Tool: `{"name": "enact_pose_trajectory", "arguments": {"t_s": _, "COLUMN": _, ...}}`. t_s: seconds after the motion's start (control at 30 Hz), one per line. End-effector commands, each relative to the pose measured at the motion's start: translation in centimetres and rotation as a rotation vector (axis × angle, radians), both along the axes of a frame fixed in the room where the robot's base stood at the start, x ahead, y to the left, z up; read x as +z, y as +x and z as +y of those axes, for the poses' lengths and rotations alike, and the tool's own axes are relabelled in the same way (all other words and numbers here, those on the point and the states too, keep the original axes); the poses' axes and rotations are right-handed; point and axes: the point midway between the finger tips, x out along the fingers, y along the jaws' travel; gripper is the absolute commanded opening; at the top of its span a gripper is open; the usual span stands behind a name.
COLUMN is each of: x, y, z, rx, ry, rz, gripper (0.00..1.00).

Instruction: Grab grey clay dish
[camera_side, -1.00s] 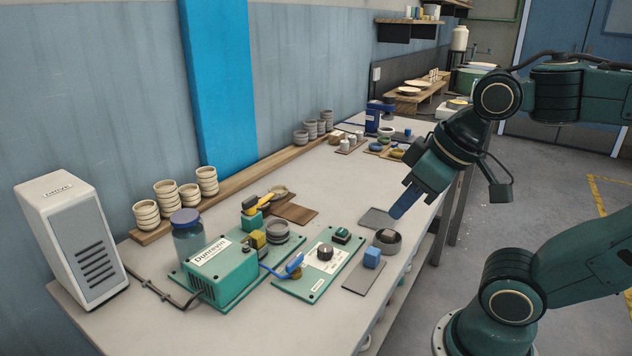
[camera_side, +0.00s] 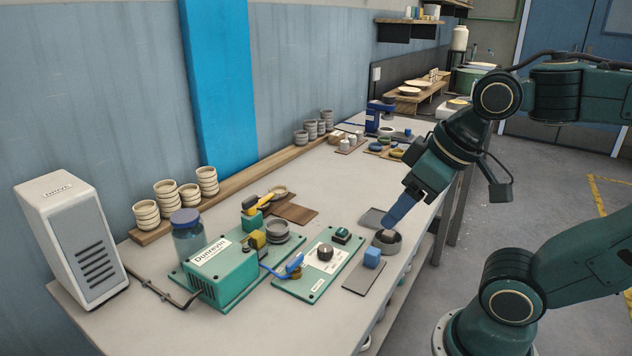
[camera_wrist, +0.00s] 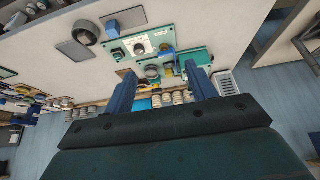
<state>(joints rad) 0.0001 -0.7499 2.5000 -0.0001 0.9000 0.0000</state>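A round grey clay dish (camera_side: 388,241) stands near the front edge of the table, with a darker brownish patch inside it. In the wrist view the grey dish (camera_wrist: 84,33) is at the upper left. My gripper (camera_side: 390,225) is just above the dish in the side view, its blue fingers pointing down at it. In the wrist view my gripper (camera_wrist: 160,72) has its two fingers wide apart with nothing held between them. A second grey dish (camera_side: 277,231) sits on the green dryer base further left.
A blue cube (camera_side: 373,258) stands beside the dish on a dark grey mat (camera_side: 362,281). Another grey mat (camera_side: 371,217) lies behind. A green control panel (camera_side: 318,272) with knobs and the green dryer unit (camera_side: 223,272) are to the left. Stacked cream bowls (camera_side: 207,181) line the wall shelf.

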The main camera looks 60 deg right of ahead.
Motion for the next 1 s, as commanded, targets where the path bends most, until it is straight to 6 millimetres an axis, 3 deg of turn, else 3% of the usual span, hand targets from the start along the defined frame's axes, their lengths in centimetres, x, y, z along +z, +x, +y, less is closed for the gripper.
{"name": "enact_pose_trajectory", "arguments": {"t_s": 0.03, "x": 0.0, "y": 0.0, "z": 0.0, "rx": 0.0, "ry": 0.0, "rz": 0.0, "gripper": 0.67}}
{"name": "enact_pose_trajectory", "arguments": {"t_s": 0.1, "x": 0.0, "y": 0.0, "z": 0.0, "rx": 0.0, "ry": 0.0, "rz": 0.0, "gripper": 0.79}}
{"name": "enact_pose_trajectory", "arguments": {"t_s": 0.57, "x": 0.4, "y": 0.6, "z": 0.0, "rx": -0.03, "ry": 0.017, "rz": 0.01, "gripper": 0.79}}
{"name": "enact_pose_trajectory", "arguments": {"t_s": 0.77, "x": 1.5, "y": 2.7, "z": 0.0, "rx": -0.137, "ry": 0.077, "rz": 0.046, "gripper": 0.79}}
{"name": "enact_pose_trajectory", "arguments": {"t_s": 1.0, "x": 3.1, "y": 7.1, "z": -0.3, "rx": -0.353, "ry": 0.186, "rz": 0.112, "gripper": 0.79}}
